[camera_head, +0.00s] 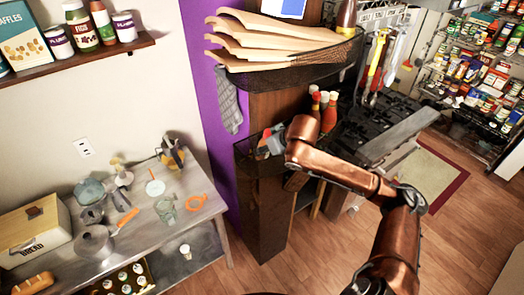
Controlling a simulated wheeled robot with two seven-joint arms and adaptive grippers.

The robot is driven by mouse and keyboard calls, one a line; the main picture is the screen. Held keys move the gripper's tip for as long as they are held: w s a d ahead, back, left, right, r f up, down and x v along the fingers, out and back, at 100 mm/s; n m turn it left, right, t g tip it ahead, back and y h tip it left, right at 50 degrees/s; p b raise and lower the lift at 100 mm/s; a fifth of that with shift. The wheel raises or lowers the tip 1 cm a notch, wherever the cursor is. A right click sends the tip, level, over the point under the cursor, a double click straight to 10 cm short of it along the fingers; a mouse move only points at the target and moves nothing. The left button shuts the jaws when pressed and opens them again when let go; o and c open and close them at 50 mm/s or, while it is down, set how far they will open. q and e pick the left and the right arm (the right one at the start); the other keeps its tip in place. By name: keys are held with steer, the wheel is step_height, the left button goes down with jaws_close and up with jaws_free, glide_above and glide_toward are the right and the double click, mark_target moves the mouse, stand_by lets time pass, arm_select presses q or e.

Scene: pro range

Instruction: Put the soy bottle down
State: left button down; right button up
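My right arm reaches in from the lower right, and its copper wrist is over the dark cabinet (262,205) beside the stove. The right gripper is not clearly visible at the end of the arm, and I cannot tell what it holds. A small grey and orange shape (270,142) shows just left of the wrist, too small to identify. Red bottles (329,113) with pale caps stand just behind the wrist. A dark bottle (347,17) stands at the top by the rack. I cannot tell which is the soy bottle. My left gripper is out of view.
The stove (378,125) is to the right. A metal table (188,222) with a bread box (38,232), pans and cups is at left. A stocked shelf (472,75) is at far right.

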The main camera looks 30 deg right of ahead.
steer(key=shift+w+f, duration=0.15)
steer(key=shift+f, duration=0.6)
steer(key=shift+w+r+g+p, duration=0.45)
steer(key=shift+g+p, duration=0.15)
steer(key=shift+p, duration=0.55)
steer(key=shift+w+a+g+p, duration=0.1)
steer(key=shift+w+g+p, duration=0.15)
steer(key=shift+g+p, duration=0.8)
steer(key=shift+f+p, duration=0.25)
steer(key=shift+p, duration=0.05)
steer(key=shift+f, duration=0.8)
steer(key=o, duration=1.4)
steer(key=shift+f, duration=0.1)
